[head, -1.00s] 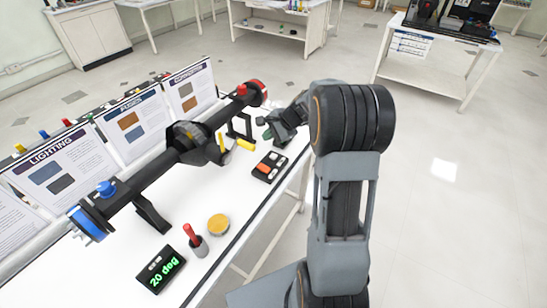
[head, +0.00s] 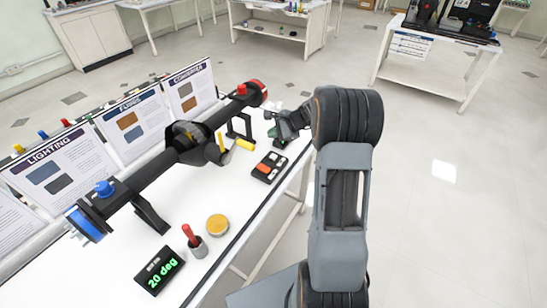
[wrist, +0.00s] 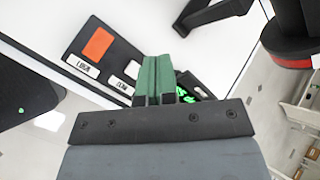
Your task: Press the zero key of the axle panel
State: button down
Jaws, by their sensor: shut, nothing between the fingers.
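A black panel with an orange key and pale keys (head: 269,167) lies on the white bench, in front of the axle (head: 187,142). In the wrist view the panel (wrist: 113,62) shows its orange key (wrist: 97,44), a white key (wrist: 131,69) and label strips too unclear to read surely. Green lit characters (wrist: 185,95) show beside the fingers. My gripper (head: 275,133) is shut and empty, beyond the panel in the head view. Its green fingers (wrist: 158,75) cover part of the panel in the wrist view; I cannot tell whether they touch it.
A display reading 20 deg (head: 160,270), a red-handled tool in a holder (head: 195,243) and a round yellow-topped item (head: 217,225) stand on the near bench. Poster boards (head: 125,124) line the back.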

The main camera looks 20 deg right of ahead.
aim_at(274, 157)
jog(key=shift+f+b, duration=2.85)
jog(key=shift+f, duration=1.15)
jog(key=shift+f, duration=0.2)
jog(key=shift+f+b, duration=0.25)
jog(key=shift+b, duration=0.15)
jog(key=shift+f+b, duration=0.45)
jog(key=shift+r, duration=0.15)
jog(key=shift+r+p, duration=0.65)
jog(key=shift+r, duration=0.1)
jog(key=shift+r+p, duration=1.9)
jog(key=shift+r, duration=0.65)
